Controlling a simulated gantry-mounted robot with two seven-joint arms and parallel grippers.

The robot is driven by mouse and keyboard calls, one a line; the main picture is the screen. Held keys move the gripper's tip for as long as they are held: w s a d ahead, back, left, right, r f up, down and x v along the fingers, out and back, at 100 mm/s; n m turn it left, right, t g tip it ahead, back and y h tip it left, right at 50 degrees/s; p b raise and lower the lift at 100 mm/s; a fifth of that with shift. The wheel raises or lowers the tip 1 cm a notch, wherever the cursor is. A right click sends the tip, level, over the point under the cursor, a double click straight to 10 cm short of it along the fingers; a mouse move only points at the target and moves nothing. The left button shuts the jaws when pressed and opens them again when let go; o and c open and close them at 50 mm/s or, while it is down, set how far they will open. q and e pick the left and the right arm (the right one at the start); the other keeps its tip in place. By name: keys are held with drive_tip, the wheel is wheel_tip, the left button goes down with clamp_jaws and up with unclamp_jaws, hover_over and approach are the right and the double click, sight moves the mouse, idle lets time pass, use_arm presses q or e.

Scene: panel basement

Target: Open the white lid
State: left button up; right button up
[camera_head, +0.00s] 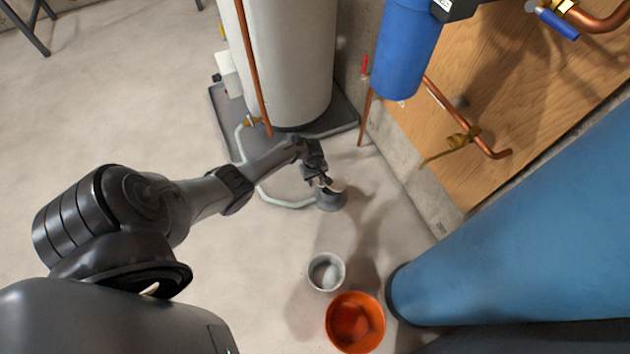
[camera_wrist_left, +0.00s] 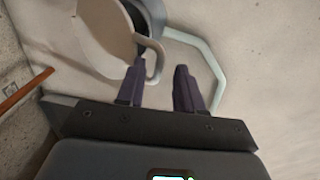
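The white lid (camera_wrist_left: 103,38) fills the upper left of the left wrist view. It stands at an angle to a grey round pipe fitting (camera_wrist_left: 153,14), with a dark gap between them. A curved loop (camera_wrist_left: 156,62) sticks out beside the lid. In the head view a pale edge of the lid (camera_head: 338,186) shows above the grey fitting (camera_head: 331,201) on the floor. My left gripper (camera_wrist_left: 161,72) is open, its dark fingers apart. The left finger's tip is at the loop; I cannot tell if they touch. My right gripper is not in view.
A grey cup (camera_head: 313,274) and an orange bucket (camera_head: 329,322) stand on the floor nearer me. A white tank (camera_head: 290,60) on a grey tray (camera_head: 222,113) stands behind. A blue cylinder (camera_head: 500,240) is at right. A pale hose (camera_head: 285,203) lies near the fitting.

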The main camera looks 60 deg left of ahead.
use_arm(q)
drive_tip(key=shift+w, duration=0.15)
clamp_jaws()
idle(1.4)
